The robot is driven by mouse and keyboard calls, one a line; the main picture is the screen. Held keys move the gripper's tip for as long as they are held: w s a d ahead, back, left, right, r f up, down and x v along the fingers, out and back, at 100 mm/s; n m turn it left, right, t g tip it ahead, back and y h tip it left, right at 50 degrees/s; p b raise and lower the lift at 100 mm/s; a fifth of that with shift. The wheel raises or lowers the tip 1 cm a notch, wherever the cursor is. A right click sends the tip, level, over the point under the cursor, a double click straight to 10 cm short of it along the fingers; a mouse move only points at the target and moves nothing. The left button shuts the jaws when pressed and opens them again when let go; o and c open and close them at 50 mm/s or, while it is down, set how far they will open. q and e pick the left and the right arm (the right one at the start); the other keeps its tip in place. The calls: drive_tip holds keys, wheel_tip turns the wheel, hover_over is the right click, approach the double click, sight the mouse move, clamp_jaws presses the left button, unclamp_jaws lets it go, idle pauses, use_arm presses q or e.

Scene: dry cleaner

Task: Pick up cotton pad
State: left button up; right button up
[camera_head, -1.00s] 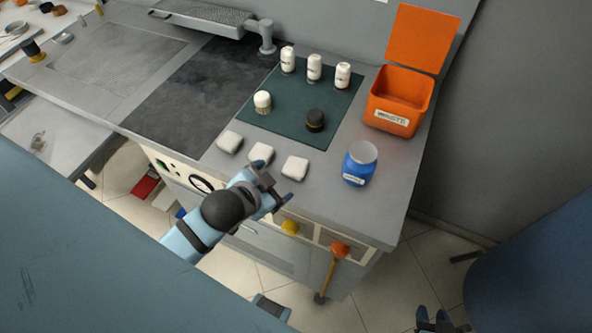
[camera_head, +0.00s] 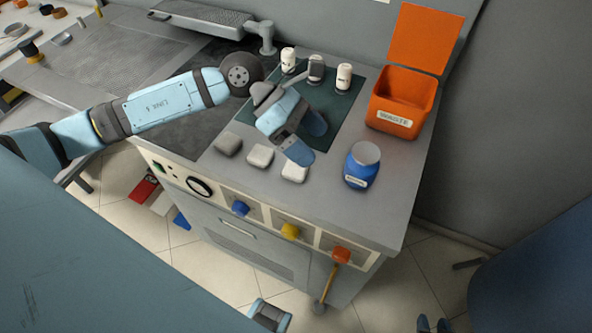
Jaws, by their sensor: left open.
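One finger overlaps the back edge of the right pad in the picture. I cannot tell whether it touches the pad. No pad is seen between the fingers.
A dark green mat (camera_head: 345,112) with several white bottles at its back lies behind the pads, partly hidden by my gripper. A blue jar (camera_head: 361,167) stands to the right. An open orange waste bin (camera_head: 398,104) stands behind it. Knobs line the counter's front.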

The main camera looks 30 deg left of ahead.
use_arm(q)
drive_tip(key=w+a+f+m+y, duration=0.2)
drive_tip(key=a+y, duration=0.4)
drive_tip(key=a, duration=0.3)
hover_over(296, 167)
drive_tip(key=a, duration=0.2)
wheel_tip(296, 167, down, 8)
drive_tip(key=shift+a+r+p, duration=0.1)
drive_tip(key=shift+r+p, duration=0.15)
drive_tip(key=shift+p, duration=0.05)
drive_tip(key=shift+p+x, duration=0.6)
drive_tip(key=shift+x, duration=2.15)
drive_tip(key=shift+s+a, duration=0.1)
drive_tip(key=shift+a, duration=0.05)
drive_tip(key=c, duration=1)
